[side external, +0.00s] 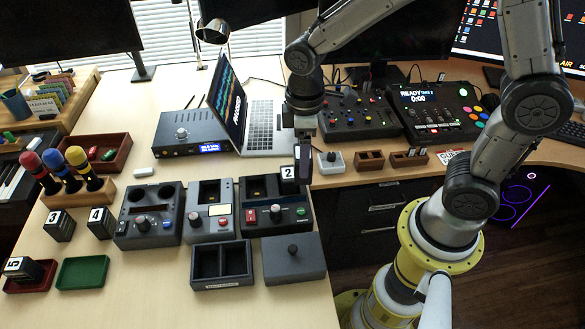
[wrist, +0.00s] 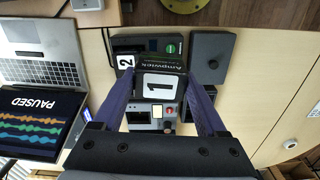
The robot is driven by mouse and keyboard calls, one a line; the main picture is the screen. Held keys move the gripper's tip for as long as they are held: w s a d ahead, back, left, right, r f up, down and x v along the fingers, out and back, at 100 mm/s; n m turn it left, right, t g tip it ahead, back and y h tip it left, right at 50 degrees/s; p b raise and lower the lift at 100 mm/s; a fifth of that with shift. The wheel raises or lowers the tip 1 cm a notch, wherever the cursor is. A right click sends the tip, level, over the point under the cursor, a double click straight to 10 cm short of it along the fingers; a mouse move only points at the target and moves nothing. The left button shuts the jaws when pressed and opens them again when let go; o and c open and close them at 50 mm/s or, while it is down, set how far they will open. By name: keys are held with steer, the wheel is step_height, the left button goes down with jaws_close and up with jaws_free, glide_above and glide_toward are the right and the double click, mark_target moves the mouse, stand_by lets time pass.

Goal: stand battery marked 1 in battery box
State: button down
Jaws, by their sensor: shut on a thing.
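My gripper (wrist: 160,95) is shut on the black battery marked 1 (wrist: 160,84), whose numbered end faces the wrist camera. In the side external view my gripper (side external: 303,140) hangs over the back of the right charger, and its battery is hard to make out there. The battery box (side external: 222,266) is a dark open box with two compartments, both looking empty, at the front of the table. The gripper is behind and to the right of it, apart from it. In the wrist view a finger hides most of the box.
The battery marked 2 (side external: 289,172) is at the back of the right charger (side external: 277,214), close to the held one. A dark knobbed lid (side external: 293,259) lies right of the box. A laptop (side external: 257,122) is behind.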

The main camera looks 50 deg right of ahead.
steer(key=w+a+m, duration=0.1)
steer(key=w+a, duration=0.2)
steer(key=w, duration=0.2)
steer(key=n, duration=0.2)
glide_above(210, 268)
steer(key=shift+a+f, duration=0.1)
steer(key=shift+f, duration=6.65)
steer(key=shift+f, duration=0.65)
jaws_free()
steer(key=shift+f, duration=0.1)
